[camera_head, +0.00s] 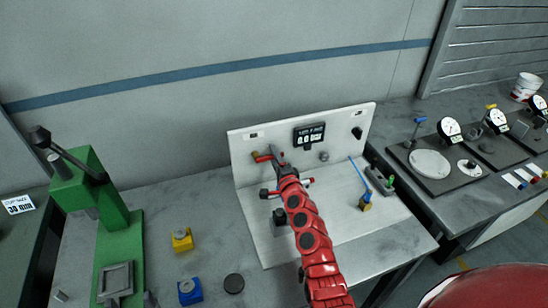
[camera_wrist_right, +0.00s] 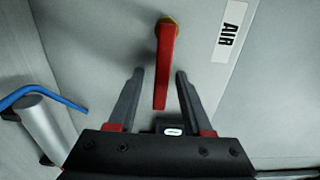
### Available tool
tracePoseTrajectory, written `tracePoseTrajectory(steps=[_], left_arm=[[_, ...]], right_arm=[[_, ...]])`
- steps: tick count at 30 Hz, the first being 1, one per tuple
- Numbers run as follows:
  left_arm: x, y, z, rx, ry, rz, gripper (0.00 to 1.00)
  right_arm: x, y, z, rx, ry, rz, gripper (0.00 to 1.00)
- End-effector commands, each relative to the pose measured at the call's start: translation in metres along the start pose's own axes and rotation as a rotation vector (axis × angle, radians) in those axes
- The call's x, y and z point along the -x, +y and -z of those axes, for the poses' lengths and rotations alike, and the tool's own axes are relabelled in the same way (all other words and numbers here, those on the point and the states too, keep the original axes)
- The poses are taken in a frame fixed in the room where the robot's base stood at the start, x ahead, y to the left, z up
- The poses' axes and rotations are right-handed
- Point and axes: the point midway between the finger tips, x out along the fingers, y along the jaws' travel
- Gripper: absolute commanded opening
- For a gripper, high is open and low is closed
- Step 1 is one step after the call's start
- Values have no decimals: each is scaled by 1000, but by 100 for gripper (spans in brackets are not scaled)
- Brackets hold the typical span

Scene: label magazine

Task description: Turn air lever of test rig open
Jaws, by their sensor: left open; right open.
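The test rig (camera_head: 350,125) is a white back panel and base with a small dark display. Its red air lever (camera_head: 262,158) sits at the panel's left side on a brass fitting. In the right wrist view the lever (camera_wrist_right: 165,65) hangs from its brass hub beside a label reading AIR (camera_wrist_right: 230,32). My right gripper (camera_wrist_right: 158,90) is open, its two dark fingers on either side of the lever's free end, with gaps visible on both sides. In the head view the right gripper (camera_head: 276,155) is small and partly merges with the lever. My left gripper is not in view.
A green press (camera_head: 85,195) stands at left, with yellow (camera_head: 182,240) and blue (camera_head: 190,291) blocks and a dark disc (camera_head: 234,283) nearby. A blue rod (camera_head: 358,172) rises from the rig's base. Dial gauges (camera_head: 450,128) stand on the right bench.

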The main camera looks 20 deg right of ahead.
Motion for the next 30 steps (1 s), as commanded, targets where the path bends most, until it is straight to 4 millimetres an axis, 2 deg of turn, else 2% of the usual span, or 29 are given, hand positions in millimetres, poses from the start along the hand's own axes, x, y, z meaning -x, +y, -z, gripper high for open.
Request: tracePoseTrajectory(steps=[8, 16, 30], left_arm=[[0, 0, 0, 0, 0, 0, 61], [0, 0, 0, 0, 0, 0, 61], [0, 0, 0, 0, 0, 0, 61]], right_arm=[[-1, 0, 0, 0, -1, 0, 50], [-1, -1, 0, 1, -1, 1, 1], [-1, 0, 0, 1, -1, 0, 0]])
